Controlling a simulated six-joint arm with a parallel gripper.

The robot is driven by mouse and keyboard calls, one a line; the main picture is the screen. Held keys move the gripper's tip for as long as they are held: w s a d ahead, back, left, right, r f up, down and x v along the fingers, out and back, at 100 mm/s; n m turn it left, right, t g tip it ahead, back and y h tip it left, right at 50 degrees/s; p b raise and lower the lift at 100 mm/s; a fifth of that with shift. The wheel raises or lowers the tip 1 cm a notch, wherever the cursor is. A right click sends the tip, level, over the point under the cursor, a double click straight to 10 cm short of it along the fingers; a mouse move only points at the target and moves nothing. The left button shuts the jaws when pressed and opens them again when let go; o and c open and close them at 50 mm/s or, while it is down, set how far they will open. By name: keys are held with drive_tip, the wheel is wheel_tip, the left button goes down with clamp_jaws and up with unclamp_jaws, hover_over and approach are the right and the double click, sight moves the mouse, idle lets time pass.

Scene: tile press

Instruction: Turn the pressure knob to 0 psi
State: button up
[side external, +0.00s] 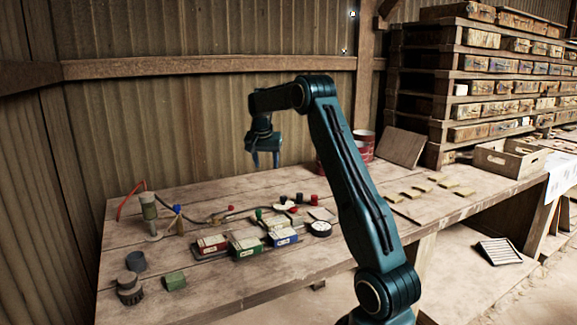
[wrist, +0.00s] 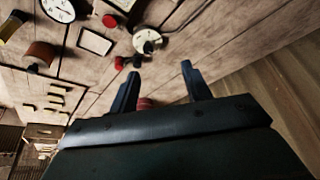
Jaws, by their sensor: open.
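A pale round dial with a small knob on it (wrist: 147,41) shows in the wrist view, just beyond my fingertips. I take it for the pressure knob; its markings are too small to read. In the side external view a small pale disc (side external: 286,206) on the bench may be the same dial. My gripper (side external: 265,162) hangs pointing down, above the bench and apart from everything. Its two fingers (wrist: 160,70) are spread and empty in the wrist view. A round gauge with a white face and dark rim (side external: 320,229) lies on the bench, also in the wrist view (wrist: 58,9).
Red, green and blue boxes (side external: 246,246) stand at the front middle. A bottle-like fixture with a red hose (side external: 149,207) stands left. Small red caps (side external: 314,199) are near the dial. Several tan tiles (side external: 412,194) lie right. The bench's front left is partly clear.

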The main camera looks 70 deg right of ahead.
drive_tip(key=w+a+r+n+t, duration=0.1)
drive_tip(key=a+r, duration=0.4)
drive_tip(key=a, duration=0.5)
drive_tip(key=shift+n, duration=0.9)
drive_tip(key=shift+w+d+r, duration=0.1)
drive_tip(key=m+g, duration=0.2)
drive_tip(key=m, duration=0.2)
approach(284, 196)
drive_tip(key=v, duration=0.5)
drive_tip(key=shift+s+d+r, duration=0.1)
drive_tip(key=shift+s+r, duration=0.05)
drive_tip(key=shift+s, duration=0.1)
drive_tip(key=x, duration=1.3)
drive_tip(key=shift+w+f, duration=0.3)
drive_tip(key=shift+f, duration=0.05)
drive_tip(key=c, duration=1)
